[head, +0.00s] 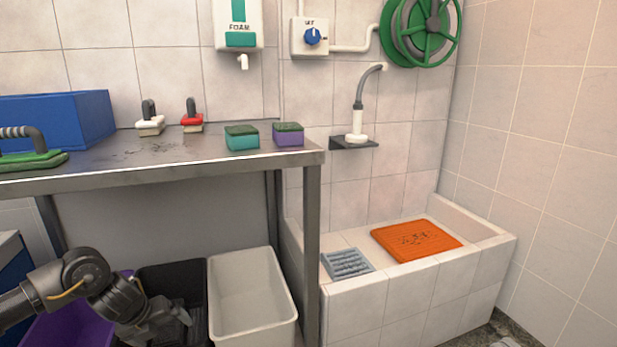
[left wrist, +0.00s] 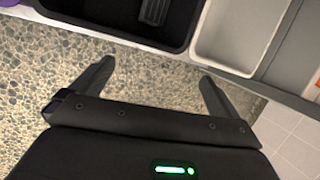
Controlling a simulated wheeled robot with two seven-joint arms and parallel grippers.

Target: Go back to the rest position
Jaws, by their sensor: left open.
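My left gripper (head: 182,318) is low at the left in the head view, in front of the bins under the steel table. In the left wrist view the left gripper (left wrist: 156,72) has its two dark fingers spread wide, with nothing between them but speckled floor. It is open and empty. My right gripper is in neither view.
A black bin (head: 172,272), a white bin (head: 250,300) and a purple bin (head: 70,325) stand below the steel table (head: 225,170). Brushes, sponges (head: 242,137) and a blue crate (head: 60,120) are on top. A tiled basin (head: 370,300) with an orange mat (head: 415,240) stands right.

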